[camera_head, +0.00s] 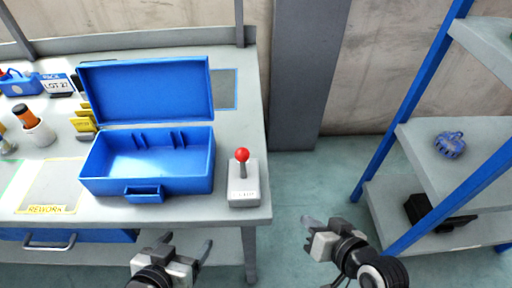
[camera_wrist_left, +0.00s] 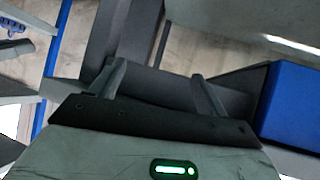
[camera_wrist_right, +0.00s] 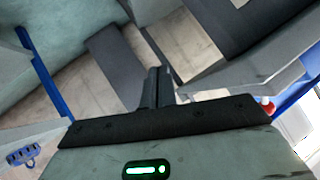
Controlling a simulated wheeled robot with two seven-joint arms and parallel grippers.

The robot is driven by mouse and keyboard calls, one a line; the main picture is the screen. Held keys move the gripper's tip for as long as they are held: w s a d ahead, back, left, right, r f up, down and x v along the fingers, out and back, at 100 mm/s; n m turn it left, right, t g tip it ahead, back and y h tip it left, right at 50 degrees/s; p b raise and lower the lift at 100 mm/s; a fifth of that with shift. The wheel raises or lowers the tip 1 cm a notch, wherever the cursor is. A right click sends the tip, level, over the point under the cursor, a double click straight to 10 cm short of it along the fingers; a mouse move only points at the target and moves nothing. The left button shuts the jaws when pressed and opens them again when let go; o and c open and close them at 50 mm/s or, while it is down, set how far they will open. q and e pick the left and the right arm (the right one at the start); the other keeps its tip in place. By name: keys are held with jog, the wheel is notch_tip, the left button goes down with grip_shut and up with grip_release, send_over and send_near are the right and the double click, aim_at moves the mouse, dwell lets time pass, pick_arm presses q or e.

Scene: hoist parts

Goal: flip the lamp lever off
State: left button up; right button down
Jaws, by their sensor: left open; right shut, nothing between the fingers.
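The lamp lever is a red ball knob (camera_head: 242,155) on a dark stem, rising from a pale box base (camera_head: 243,190) with a small label, near the table's front right corner. The stem looks close to upright. In the right wrist view the red knob (camera_wrist_right: 266,101) shows at the right, partly hidden. My left gripper (camera_head: 188,246) is open and empty, in front of the table edge, below and left of the lever. My right gripper (camera_head: 308,228) is shut and empty, off the table's right side, to the right of and below the lever.
An open blue toolbox (camera_head: 150,188) stands left of the lever on the grey table (camera_head: 225,212). A drawer (camera_head: 60,240) is under the table edge. A shelf rack (camera_head: 455,200) stands at the right with a blue part (camera_head: 450,144). Floor between is clear.

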aim_at(243, 163)
pick_arm(q)
jog(key=shift+w+d+f+b, duration=0.15)
jog(key=shift+w+d+b, duration=0.1)
jog(key=shift+b, duration=0.65)
pick_arm(e)
jog(key=w+a+r+m+g+y, duration=0.1)
jog(key=w+r+m+y, duration=0.6)
jog(key=r, duration=0.7)
jog(key=shift+w+a+m+g+y, duration=0.35)
jog(key=shift+w+a+y, duration=0.2)
jog(key=shift+w+y, duration=0.65)
jog(key=p+x, duration=0.1)
jog(key=x, duration=0.8)
jog(key=shift+a+r, duration=0.1)
jog(key=shift+a, duration=0.2)
jog(key=s, duration=0.1)
jog(key=p, duration=0.1)
jog(key=s+a, duration=0.1)
jog(key=shift+s+r+p, duration=0.3)
jog(key=shift+s+r, duration=0.05)
jog(key=shift+s, duration=0.3)
pick_arm(q)
jog(key=shift+s+a+r, duration=0.1)
jog(key=shift+a+r, duration=0.2)
jog(key=shift+r, duration=0.05)
pick_arm(e)
jog(key=shift+s+a, duration=0.1)
jog(key=shift+s, duration=0.05)
